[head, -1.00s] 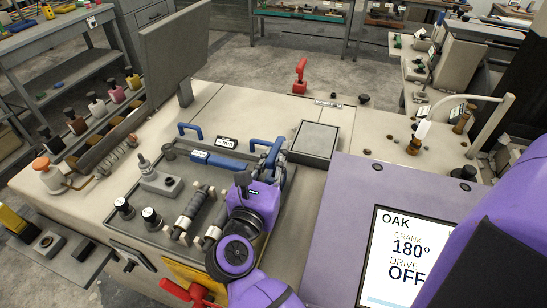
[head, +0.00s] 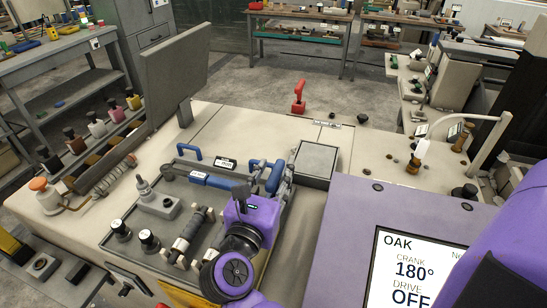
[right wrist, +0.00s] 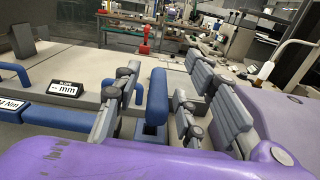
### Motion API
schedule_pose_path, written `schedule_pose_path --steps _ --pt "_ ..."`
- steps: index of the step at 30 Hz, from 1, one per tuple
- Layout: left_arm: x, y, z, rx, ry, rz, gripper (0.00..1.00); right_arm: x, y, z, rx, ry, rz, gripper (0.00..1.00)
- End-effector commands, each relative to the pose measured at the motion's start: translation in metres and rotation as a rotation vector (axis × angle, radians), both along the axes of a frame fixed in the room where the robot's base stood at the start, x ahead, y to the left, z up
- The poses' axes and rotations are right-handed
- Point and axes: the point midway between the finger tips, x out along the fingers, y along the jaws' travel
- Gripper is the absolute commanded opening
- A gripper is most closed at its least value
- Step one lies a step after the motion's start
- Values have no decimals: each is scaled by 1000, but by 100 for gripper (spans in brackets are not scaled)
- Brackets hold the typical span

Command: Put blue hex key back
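A blue upright handle (right wrist: 157,97), which looks like the blue hex key, stands over a dark blue base in the right wrist view. Its lower end is partly hidden, so I cannot tell how it is seated. My right gripper (right wrist: 155,112) has its grey fingers apart, one on each side of this handle, with visible gaps. In the head view the right gripper (head: 262,188) is over the right end of the grey tool tray (head: 128,240), and a blue piece (head: 274,178) shows between its fingers. My left gripper is not in view.
The tray has blue carry handles (head: 188,150), a blue labelled tool (head: 212,180) and a small mm label (right wrist: 64,88). A grey square box (head: 316,160) stands just right of the gripper. A purple panel with a screen (head: 415,268) is at the right. A red lever (head: 298,97) stands behind.

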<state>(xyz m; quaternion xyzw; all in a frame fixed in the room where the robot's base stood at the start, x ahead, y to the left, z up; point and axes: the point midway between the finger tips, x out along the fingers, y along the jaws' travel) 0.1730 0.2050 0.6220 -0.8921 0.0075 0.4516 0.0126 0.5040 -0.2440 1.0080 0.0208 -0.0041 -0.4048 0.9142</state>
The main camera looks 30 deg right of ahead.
Motion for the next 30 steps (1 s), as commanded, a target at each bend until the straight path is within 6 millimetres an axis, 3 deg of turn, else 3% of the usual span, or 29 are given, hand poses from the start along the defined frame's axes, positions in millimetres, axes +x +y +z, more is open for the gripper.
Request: schedule_pose_path --steps 6,12,30 --pt "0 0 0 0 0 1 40 0 0 45 5 -5 -1 38" --pt "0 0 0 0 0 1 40 0 0 69 3 -3 0 38" --pt "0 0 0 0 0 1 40 0 0 73 0 0 0 38"
